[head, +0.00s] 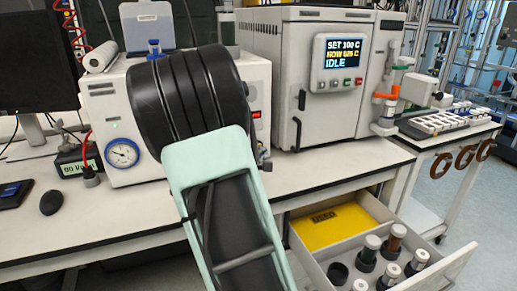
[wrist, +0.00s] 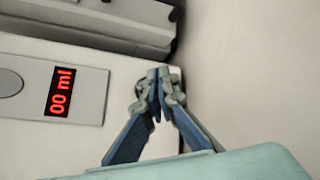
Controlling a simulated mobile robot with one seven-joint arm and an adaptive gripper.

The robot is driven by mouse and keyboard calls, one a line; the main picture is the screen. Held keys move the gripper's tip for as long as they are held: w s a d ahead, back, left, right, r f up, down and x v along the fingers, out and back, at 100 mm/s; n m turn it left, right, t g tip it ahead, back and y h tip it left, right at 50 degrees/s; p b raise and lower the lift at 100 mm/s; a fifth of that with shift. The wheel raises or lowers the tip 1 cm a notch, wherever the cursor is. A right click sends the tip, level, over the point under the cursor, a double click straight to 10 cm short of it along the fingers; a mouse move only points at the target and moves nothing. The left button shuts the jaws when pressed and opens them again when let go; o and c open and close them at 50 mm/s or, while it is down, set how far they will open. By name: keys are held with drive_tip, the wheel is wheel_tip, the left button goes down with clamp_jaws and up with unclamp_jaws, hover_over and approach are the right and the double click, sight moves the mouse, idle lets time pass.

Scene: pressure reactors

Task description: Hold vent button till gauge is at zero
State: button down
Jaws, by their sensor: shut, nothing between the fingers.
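A round pressure gauge (head: 122,153) with a white face and dark needle is on the front of a white bench unit (head: 100,110) at left in the head view. The needle is too small to read surely. My arm covers much of this unit's front, and my gripper is hidden there. In the wrist view my gripper (wrist: 158,75) is shut and empty, its blue fingers meeting near the corner of a white panel with a red "00 ml" display (wrist: 60,92). I cannot tell whether the tips touch anything. I cannot make out the vent button.
A white cabinet (head: 285,90) with a screen (head: 338,52) reading SET 100 C and IDLE stands at right. A mouse (head: 51,202) and small meter (head: 78,165) sit at left.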

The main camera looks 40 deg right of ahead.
drive_tip(key=shift+w, duration=0.1)
idle(0.4)
drive_tip(key=shift+w+d+b, duration=0.1)
drive_tip(key=shift+w+b, duration=0.25)
drive_tip(key=shift+w, duration=0.4)
idle(1.4)
drive_tip(key=shift+s+b, duration=0.1)
drive_tip(key=shift+b, duration=0.2)
drive_tip(key=shift+s+b, duration=0.45)
drive_tip(key=shift+s, duration=0.3)
drive_tip(key=shift+s+a+f+b, duration=0.1)
drive_tip(key=shift+s+a+b, duration=0.15)
drive_tip(key=shift+s, duration=0.2)
drive_tip(key=shift+s+a+b, duration=0.25)
drive_tip(key=shift+s+b, duration=0.15)
drive_tip(key=shift+s, duration=0.6)
drive_tip(key=shift+s+a+b, duration=0.2)
drive_tip(key=shift+s+b, duration=0.2)
drive_tip(key=shift+s, duration=0.55)
